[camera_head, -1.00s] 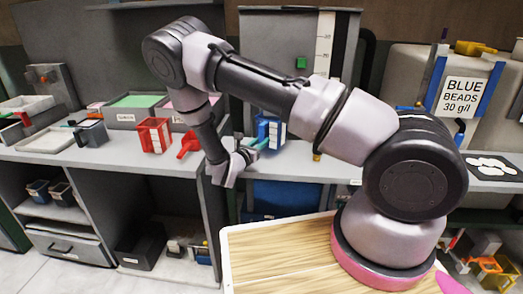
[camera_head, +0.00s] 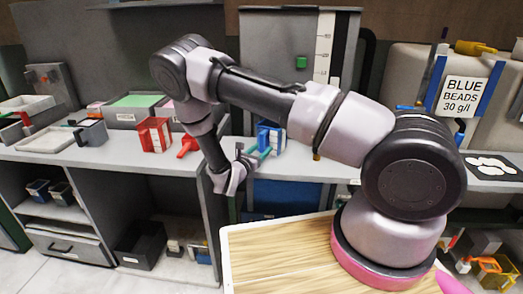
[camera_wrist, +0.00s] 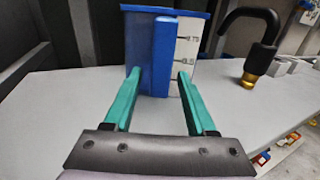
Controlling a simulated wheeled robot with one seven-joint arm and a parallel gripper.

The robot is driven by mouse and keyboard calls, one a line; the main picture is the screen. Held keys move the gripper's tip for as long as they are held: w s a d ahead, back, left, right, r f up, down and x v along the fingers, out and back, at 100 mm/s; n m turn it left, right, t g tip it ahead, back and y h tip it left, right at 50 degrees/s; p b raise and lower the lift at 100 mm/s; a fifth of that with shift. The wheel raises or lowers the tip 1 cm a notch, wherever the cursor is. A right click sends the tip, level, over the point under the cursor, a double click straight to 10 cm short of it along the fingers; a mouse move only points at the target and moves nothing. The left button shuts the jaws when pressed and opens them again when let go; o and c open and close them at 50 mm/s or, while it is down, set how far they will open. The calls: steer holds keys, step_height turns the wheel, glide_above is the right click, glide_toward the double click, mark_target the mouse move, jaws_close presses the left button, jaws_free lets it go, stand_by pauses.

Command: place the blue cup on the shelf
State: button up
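The blue cup (camera_head: 276,132) stands upright on the grey counter, just beyond my gripper (camera_head: 259,157) in the head view. In the wrist view the blue cup (camera_wrist: 140,50) is straight ahead, with a wide rim, a blue upright bar and a white marked scale on its near side. My gripper (camera_wrist: 156,72) is open, its two teal fingers apart and pointing at the cup. Nothing is held between them. The fingertips overlap the cup's sides in the picture; I cannot tell whether they touch it. An open shelf (camera_head: 60,211) under the counter at left holds small dark-blue containers.
A red cup (camera_head: 153,134) and a red scoop (camera_head: 187,146) stand left of my gripper. A grey jug (camera_head: 91,132) and trays are farther left. A black curved spout with a brass tip (camera_wrist: 257,62) stands right of the cup. The counter between is clear.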

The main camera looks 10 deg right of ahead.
steer(key=shift+r, duration=0.15)
steer(key=v, duration=1.2)
steer(key=s+d+r+m+g+y, duration=0.2)
steer(key=s+d+r+m+g, duration=0.2)
steer(key=d+r+m+g, duration=0.45)
steer(key=s+d+r+m+g+y, duration=0.1)
steer(key=s+d+r+m+g, duration=0.4)
steer(key=r+m, duration=0.65)
steer(key=s+r+m+t+y, duration=0.3)
steer(key=s+r+m+y, duration=0.2)
steer(key=r, duration=0.6)
steer(key=s+d+r+m+t+y, duration=0.1)
steer(key=s+r+m+t+y, duration=0.3)
steer(key=s+r+m, duration=0.3)
step_height(320, 180, up, 4)
steer(key=shift+d+f+y, duration=0.15)
steer(key=shift+d+y, duration=0.2)
steer(key=shift+y, duration=0.55)
